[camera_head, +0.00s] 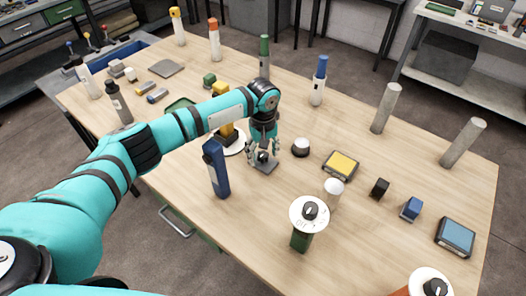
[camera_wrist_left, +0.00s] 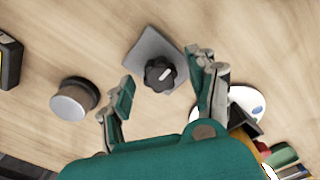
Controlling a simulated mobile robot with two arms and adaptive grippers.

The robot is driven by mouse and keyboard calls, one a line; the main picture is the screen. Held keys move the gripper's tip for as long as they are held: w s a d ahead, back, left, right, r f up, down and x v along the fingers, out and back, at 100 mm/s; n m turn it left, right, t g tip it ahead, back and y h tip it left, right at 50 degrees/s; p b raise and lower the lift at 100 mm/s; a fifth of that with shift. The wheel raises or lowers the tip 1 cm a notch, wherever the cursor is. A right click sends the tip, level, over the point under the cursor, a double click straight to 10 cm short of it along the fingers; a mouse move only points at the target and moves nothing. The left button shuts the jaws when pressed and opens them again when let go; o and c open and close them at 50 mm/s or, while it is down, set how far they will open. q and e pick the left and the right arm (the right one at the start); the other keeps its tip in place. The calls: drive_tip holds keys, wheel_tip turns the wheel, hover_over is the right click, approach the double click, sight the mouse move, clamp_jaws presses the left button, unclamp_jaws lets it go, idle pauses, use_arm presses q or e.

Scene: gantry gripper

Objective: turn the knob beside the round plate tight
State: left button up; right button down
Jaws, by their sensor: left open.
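In the head view the grey base (camera_head: 265,167) lies on the table below my left gripper (camera_head: 263,150). My left gripper (camera_wrist_left: 168,80) is open, its fingers on either side of the knob with gaps visible. Contact cannot be made out. The white round plate (camera_wrist_left: 246,101) lies beside the base, partly hidden by a finger in the wrist view. In the head view the round plate (camera_head: 236,147) carries a yellow upright part (camera_head: 223,97). My right gripper is not in view.
A silver-topped round button (camera_head: 301,147) and a yellow-topped box (camera_head: 341,164) stand to the right. A blue upright block (camera_head: 216,168) is close on the left. A white dial with a black knob (camera_head: 309,211) tops a green post nearer the camera.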

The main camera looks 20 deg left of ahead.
use_arm(q)
drive_tip(key=c, duration=1.1)
drive_tip(key=shift+c, duration=0.2)
